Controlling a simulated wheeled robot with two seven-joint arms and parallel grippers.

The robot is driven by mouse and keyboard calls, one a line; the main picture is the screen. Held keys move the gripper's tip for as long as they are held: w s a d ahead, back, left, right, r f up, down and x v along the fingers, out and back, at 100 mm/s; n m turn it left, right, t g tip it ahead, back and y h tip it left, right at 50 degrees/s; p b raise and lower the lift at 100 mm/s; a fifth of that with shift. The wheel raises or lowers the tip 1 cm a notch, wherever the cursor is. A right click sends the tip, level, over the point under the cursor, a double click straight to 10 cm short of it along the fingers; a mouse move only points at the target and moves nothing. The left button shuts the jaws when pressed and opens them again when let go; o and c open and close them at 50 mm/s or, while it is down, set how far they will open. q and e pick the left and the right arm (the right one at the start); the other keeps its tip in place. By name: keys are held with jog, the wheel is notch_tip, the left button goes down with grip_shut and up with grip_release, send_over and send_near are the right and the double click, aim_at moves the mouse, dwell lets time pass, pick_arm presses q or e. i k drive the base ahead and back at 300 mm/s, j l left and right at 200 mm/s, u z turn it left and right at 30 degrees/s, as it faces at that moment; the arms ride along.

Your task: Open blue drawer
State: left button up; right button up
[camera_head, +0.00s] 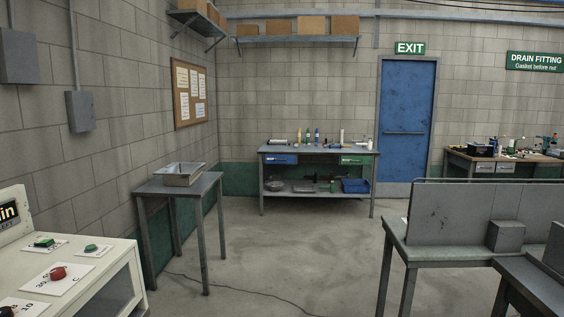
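The blue drawer (281,159) is at the left under the top of the grey workbench (317,149) by the far wall. Its front looks flush with the bench, so it appears shut. It is small at this distance and its handle cannot be made out clearly. A green drawer (355,160) sits at the right of the same bench. Neither of my grippers shows in the head view.
A grey side table (178,188) with a metal tray (182,174) stands at the left wall. A white console (75,265) is at near left, grey benches (455,258) at near right. The concrete floor (290,240) between is open, with a thin cable on it.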

aim_at(270, 157)
jog(key=i+z, duration=0.15)
jog(key=i, duration=3.3)
jog(key=i+z, duration=0.1)
jog(key=i, duration=1.35)
jog(key=i+j, duration=0.15)
jog(key=i, duration=1.3)
jog(key=i+j, duration=0.15)
jog(key=i, duration=1.35)
jog(key=i+z, duration=0.3)
jog(key=i, duration=0.05)
